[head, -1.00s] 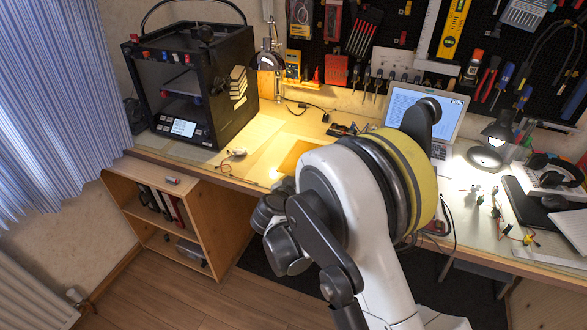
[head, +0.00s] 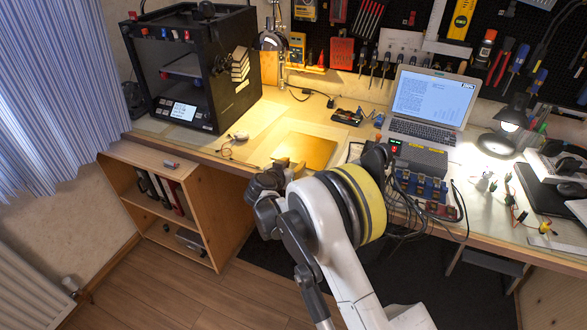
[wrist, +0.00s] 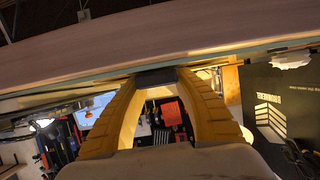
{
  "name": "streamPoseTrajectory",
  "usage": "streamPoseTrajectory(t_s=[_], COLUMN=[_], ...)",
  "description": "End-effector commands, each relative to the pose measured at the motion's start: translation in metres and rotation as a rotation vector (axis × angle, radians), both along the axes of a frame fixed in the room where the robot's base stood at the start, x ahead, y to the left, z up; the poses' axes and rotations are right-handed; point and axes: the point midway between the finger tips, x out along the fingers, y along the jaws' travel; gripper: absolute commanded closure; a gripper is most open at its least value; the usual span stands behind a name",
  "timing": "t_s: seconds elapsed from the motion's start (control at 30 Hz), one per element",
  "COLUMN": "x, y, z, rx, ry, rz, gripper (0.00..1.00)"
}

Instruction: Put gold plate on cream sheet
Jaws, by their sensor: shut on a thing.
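The gold plate (head: 308,151) is a flat, square, orange-gold piece lying on the workbench near its front edge in the head view. A pale cream sheet (head: 264,138) appears to lie on the bench just left of it; its outline is faint under the lamp light. My gripper (head: 284,164) is at the near left edge of the plate, partly hidden by my wrist. In the wrist view, the two yellow fingers of my gripper (wrist: 162,76) close together at the bench surface, shut on the plate's edge, which is hard to make out there.
A black 3D printer (head: 195,70) stands at the left. A laptop (head: 428,104), a power supply (head: 412,157) and cables are to the right of the plate. A lamp (head: 270,42) stands behind. A small device with a wire (head: 240,136) lies near the printer.

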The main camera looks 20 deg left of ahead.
Motion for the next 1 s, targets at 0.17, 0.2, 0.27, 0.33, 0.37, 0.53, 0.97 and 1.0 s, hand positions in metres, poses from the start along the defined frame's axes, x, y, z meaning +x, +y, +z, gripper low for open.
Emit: streamPoseTrajectory(t_s=[0.17, 0.2, 0.27, 0.33, 0.37, 0.53, 0.97, 1.0], x=[0.0, 0.0, 0.0, 0.0, 0.0, 0.0, -0.037, -0.045], y=[0.0, 0.0, 0.0, 0.0, 0.0, 0.0, 0.003, 0.004], z=[0.001, 0.001, 0.0, -0.002, -0.002, -0.002, 0.02, 0.024], rx=[0.0, 0.0, 0.0, 0.0, 0.0, 0.0, -0.001, 0.0], ry=[0.0, 0.0, 0.0, 0.0, 0.0, 0.0, 0.0, 0.0], rz=[0.0, 0.0, 0.0, 0.0, 0.0, 0.0, 0.004, 0.003], gripper=[0.98, 0.98, 0.98, 0.57, 0.47, 0.43, 0.43, 0.43])
